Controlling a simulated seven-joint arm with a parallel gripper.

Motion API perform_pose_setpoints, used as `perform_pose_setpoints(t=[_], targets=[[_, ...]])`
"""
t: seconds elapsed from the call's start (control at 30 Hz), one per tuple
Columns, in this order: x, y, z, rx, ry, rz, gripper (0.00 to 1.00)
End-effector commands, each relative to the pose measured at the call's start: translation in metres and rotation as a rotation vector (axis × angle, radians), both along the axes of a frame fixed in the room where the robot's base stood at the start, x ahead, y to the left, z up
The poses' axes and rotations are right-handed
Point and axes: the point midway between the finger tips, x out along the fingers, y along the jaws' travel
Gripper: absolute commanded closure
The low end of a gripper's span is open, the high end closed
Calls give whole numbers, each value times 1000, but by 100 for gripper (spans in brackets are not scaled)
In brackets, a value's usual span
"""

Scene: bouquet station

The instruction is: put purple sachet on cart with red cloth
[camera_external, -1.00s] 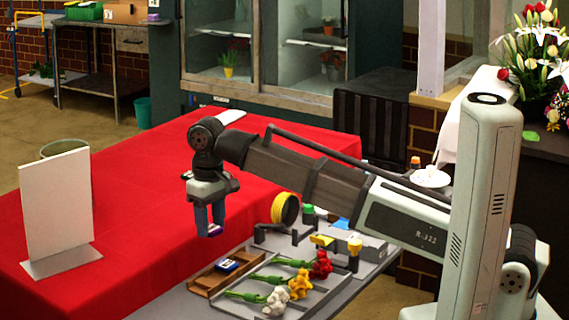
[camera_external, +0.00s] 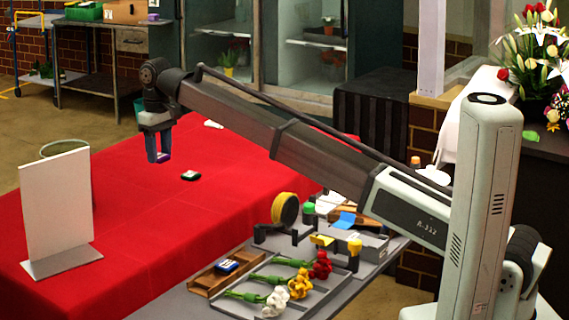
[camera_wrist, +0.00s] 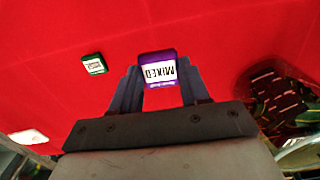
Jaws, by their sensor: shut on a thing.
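My gripper (camera_external: 158,147) is shut on a purple sachet (camera_external: 163,157) and holds it above the far part of the red cloth (camera_external: 150,222). In the wrist view the purple sachet (camera_wrist: 158,67) sits between the fingertips, its white label reading "MIXED". The red cloth (camera_wrist: 225,45) fills most of the wrist view below the sachet. The cloth covers the large cart top; whether the sachet touches it is hard to tell, but it seems to be above it.
A small dark green-edged sachet (camera_external: 190,175) lies on the cloth; it also shows in the wrist view (camera_wrist: 94,64). A white item (camera_external: 213,124) lies farther back. A white board (camera_external: 57,205) and a round container (camera_external: 64,147) stand at left. Flower trays (camera_external: 290,285) are in front.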

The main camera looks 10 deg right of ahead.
Motion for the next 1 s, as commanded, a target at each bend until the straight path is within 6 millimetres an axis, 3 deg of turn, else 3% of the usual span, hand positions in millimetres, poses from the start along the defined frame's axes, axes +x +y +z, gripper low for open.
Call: perform_pose_setpoints(t=[0.17,0.5,1.0], targets=[[-1,-1,-11,-1,1,28,83],[-1,-1,-59,-1,1,28,83],[-1,0,-101,0,0,27,83]])
